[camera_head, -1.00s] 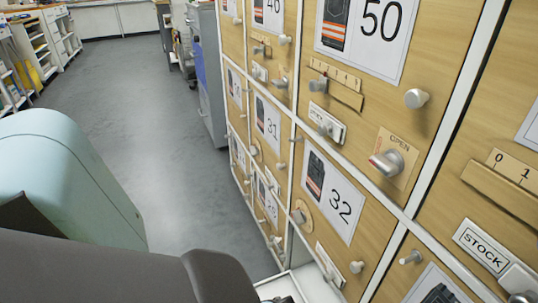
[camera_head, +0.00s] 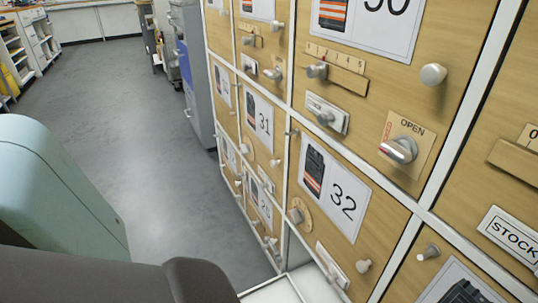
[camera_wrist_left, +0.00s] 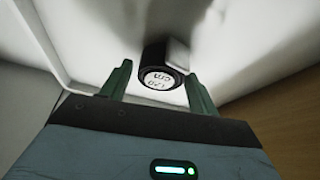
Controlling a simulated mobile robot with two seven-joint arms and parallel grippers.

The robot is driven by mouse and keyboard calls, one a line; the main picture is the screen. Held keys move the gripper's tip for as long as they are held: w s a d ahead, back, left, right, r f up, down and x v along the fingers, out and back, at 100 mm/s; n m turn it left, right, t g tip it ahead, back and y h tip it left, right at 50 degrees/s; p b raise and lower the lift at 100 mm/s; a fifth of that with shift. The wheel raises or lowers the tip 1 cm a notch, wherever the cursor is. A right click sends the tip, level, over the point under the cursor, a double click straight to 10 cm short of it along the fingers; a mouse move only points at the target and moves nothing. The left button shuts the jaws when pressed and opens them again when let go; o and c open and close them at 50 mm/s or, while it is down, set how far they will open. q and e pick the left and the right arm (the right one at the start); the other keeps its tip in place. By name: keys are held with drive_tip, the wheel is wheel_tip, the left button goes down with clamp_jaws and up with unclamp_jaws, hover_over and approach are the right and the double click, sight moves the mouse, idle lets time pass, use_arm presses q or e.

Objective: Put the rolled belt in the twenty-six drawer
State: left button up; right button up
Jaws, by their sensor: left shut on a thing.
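The rolled belt (camera_wrist_left: 163,78) is a dark coil with a white round end label reading 120 cm, seen upside down in the left wrist view. My left gripper (camera_wrist_left: 159,80) has its two green fingers on either side of the belt and is shut on it. White panels surround them, like the inside of a drawer. In the head view a white open drawer (camera_head: 273,292) shows at the bottom edge, below the door marked 32. My left gripper and the belt are out of the head view. No label reading 26 is legible. My right gripper is not in view.
The wooden cabinet front has doors marked 31 (camera_head: 258,122) and 32 (camera_head: 336,192), with knobs and latches sticking out. A red-marked lever (camera_head: 399,150) sits by an OPEN plate. Grey floor (camera_head: 130,120) is clear to the left. A grey cabinet (camera_head: 190,75) stands farther back.

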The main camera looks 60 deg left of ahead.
use_arm(q)
drive_tip(key=shift+f, duration=0.3)
drive_tip(key=o, duration=1)
drive_tip(key=shift+o, duration=0.2)
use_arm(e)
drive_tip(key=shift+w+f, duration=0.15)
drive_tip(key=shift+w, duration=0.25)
use_arm(q)
drive_tip(key=shift+r, duration=0.1)
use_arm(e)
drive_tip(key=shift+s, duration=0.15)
use_arm(q)
drive_tip(key=shift+r, duration=0.2)
drive_tip(key=p+v, duration=0.6)
drive_tip(key=v, duration=0.6)
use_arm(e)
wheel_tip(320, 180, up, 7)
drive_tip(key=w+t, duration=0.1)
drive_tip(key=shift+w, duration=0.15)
use_arm(q)
drive_tip(key=shift+a, duration=0.1)
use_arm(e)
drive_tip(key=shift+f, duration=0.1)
